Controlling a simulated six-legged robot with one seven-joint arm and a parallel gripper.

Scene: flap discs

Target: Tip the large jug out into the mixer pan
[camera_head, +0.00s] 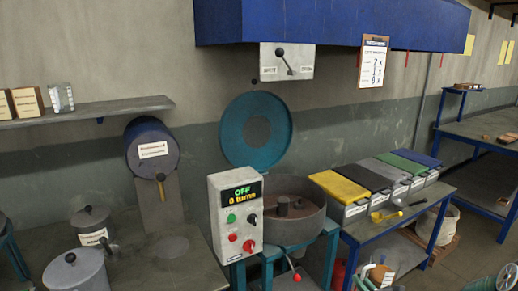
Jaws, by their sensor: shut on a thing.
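The mixer pan (313,228) is a round, brown-grey open pan on a teal stand, right of the middle. I see no thing that I can clearly name as the large jug. My gripper is not in view, so what it holds does not show.
Lidded grey pots (75,272) and a blue drum with a tap (152,150) stand on the left bench. A blue hood (330,22) hangs above.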

